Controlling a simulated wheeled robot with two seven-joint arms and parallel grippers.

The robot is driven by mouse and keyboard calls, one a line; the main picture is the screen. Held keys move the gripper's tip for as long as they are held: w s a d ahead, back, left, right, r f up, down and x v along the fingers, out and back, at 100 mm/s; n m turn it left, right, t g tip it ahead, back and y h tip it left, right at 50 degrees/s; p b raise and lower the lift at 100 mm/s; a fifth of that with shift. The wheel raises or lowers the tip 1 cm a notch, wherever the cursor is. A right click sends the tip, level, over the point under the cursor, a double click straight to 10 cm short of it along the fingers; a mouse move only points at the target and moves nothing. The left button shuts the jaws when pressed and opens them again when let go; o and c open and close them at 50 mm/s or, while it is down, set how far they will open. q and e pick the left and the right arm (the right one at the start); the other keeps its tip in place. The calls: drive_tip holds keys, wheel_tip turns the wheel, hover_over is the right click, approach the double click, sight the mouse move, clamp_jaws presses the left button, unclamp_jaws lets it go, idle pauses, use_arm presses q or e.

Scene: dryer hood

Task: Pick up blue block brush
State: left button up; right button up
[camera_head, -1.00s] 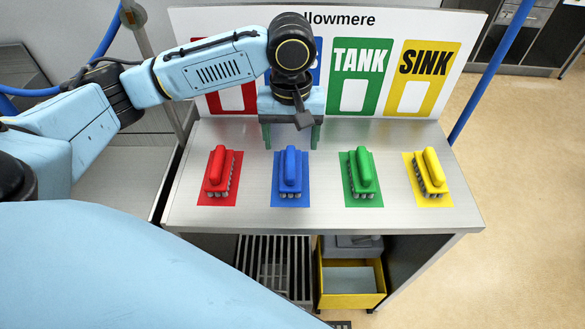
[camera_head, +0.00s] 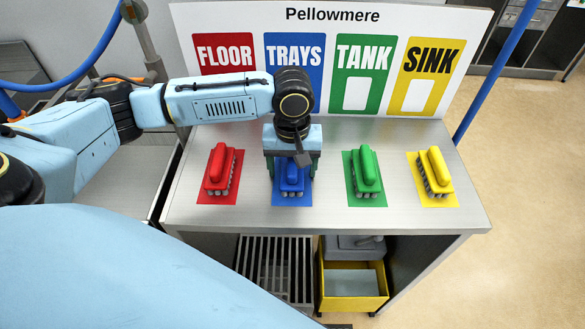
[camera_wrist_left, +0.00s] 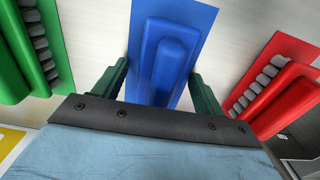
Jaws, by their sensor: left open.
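The blue block brush (camera_head: 291,180) lies on a blue mat (camera_head: 292,201) on the steel table, below the TRAYS panel. My left gripper (camera_head: 292,170) is directly over it, open, with one green finger on each side of the brush. In the left wrist view the blue brush (camera_wrist_left: 172,68) lies between the spread fingers of the gripper (camera_wrist_left: 158,90), with a gap on both sides. The back of the brush is partly hidden by the gripper in the head view. My right gripper is not in view.
A red brush (camera_head: 219,170) stands to the left, a green brush (camera_head: 366,171) and a yellow brush (camera_head: 435,172) to the right, each on its own mat. A sign board (camera_head: 329,50) rises behind the table. The table's front strip is clear.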

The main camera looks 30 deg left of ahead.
use_arm(q)
drive_tip(key=c, duration=1.1)
wheel_tip(320, 180, up, 10)
drive_tip(key=shift+r+p, duration=0.1)
drive_tip(key=shift+p, duration=0.75)
